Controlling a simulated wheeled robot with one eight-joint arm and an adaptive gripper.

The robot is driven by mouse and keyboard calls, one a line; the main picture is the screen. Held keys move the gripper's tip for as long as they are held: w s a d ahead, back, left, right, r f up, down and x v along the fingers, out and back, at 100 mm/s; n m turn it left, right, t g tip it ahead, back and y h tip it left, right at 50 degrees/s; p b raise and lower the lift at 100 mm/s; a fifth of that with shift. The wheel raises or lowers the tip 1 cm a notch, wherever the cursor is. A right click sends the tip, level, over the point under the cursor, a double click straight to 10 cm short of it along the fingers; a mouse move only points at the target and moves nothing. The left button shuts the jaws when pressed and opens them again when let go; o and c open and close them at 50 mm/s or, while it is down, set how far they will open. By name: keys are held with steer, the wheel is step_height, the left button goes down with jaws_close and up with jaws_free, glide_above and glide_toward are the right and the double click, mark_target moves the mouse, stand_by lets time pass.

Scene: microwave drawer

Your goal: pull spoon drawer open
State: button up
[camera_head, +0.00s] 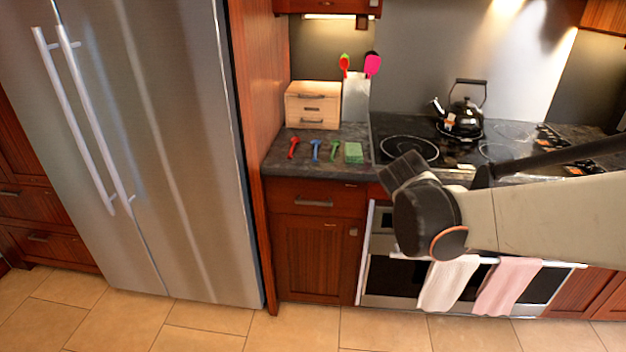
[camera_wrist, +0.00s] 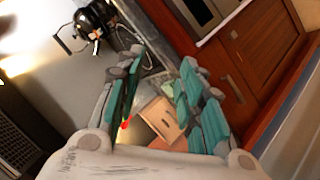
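A small light-wood drawer box (camera_head: 312,105) with several stacked drawers and dark handles stands on the counter, all fronts closed. A wide red-brown drawer (camera_head: 314,199) with a metal handle is set in the cabinet below the counter, also shut. I cannot tell which is the spoon drawer. My gripper (camera_wrist: 160,88) is open and empty; its teal-padded fingers are spread apart in the wrist view. The small box (camera_wrist: 162,118) shows beyond and between them, apart from them. In the head view my arm's end hangs in front of the stove, right of both drawers.
Red (camera_head: 293,147), blue (camera_head: 315,149) and green (camera_head: 334,149) utensils and a green sponge (camera_head: 353,153) lie before the box. A utensil holder (camera_head: 356,98) and a kettle (camera_head: 463,112) stand to the right. A fridge (camera_head: 190,150) is left. Towels (camera_head: 447,284) hang on the oven.

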steer(key=w+a+f+n+t, duration=0.25)
steer(key=w+a+f, duration=0.35)
steer(key=w, duration=0.4)
steer(key=n+t+y, duration=0.1)
steer(key=n+t, duration=0.3)
steer(key=n, duration=0.3)
glide_toward(314, 204)
steer(key=s+d+r, duration=0.1)
steer(key=d+r, duration=0.5)
steer(key=r, duration=0.1)
steer(key=s+a+f+n+y+p, duration=0.1)
steer(key=s+a+f+n+y, duration=0.15)
steer(key=a+f, duration=0.4)
steer(key=shift+t+h, duration=0.25)
steer(key=shift+t, duration=0.2)
steer(key=w+b, duration=0.1)
steer(key=w, duration=0.3)
steer(key=w+d+b, duration=0.1)
steer(key=w, duration=0.3)
steer(key=w+d+f+b, duration=0.1)
steer(key=w, duration=0.3)
steer(key=shift+w+f+b, duration=0.1)
steer(key=shift+w+b, duration=0.15)
steer(key=shift+b, duration=0.1)
steer(key=shift+w, duration=0.75)
jaws_close()
